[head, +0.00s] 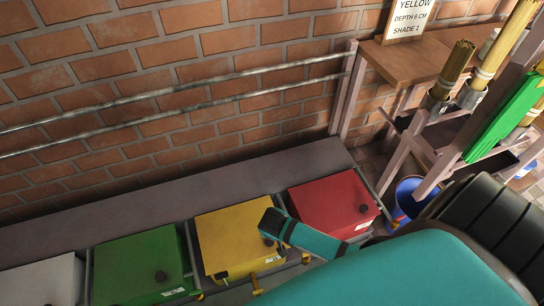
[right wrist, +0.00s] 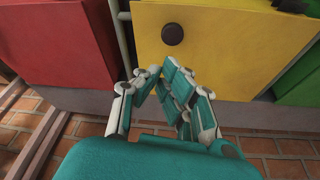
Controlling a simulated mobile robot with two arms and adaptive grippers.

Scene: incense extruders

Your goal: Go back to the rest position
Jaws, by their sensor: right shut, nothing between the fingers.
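My right gripper (right wrist: 153,74) shows in the right wrist view. Its white and teal fingers come together at the tips and are shut with nothing between them. The tips are in front of the lower part of the yellow box (right wrist: 240,48), below its dark round knob (right wrist: 172,34); I cannot tell whether they touch it. In the head view, my teal arm comes in from the lower right and its far end lies over the right side of the yellow box (head: 229,228). My left gripper is not in view.
A red box (head: 330,203), a green box (head: 140,268) and a grey box (head: 42,281) stand in the same row along the brick wall (head: 140,60). A blue bucket (head: 408,196) and a wooden rack (head: 418,58) with stick bundles are at the right.

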